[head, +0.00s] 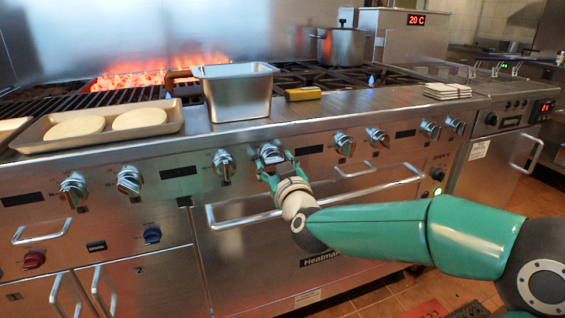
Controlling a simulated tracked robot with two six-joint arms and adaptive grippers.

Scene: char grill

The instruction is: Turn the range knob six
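A row of silver range knobs runs along the stove's front panel; their numbers are too small to read. My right gripper (275,165) is at the fourth knob from the left (270,152), with its green fingers on either side of it. I cannot tell whether the fingers press on this knob or only surround it. The third knob (223,163) is just to the left, and the fifth (344,143) and sixth (377,138) are to the right, all clear of the gripper. My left gripper is out of view.
A steel pan (238,95), a tray with two pale patties (165,128) and a yellow block (303,93) sit above the panel. The grill (155,78) glows at the back left. An oven handle (235,222) sticks out below the knobs, close to my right arm.

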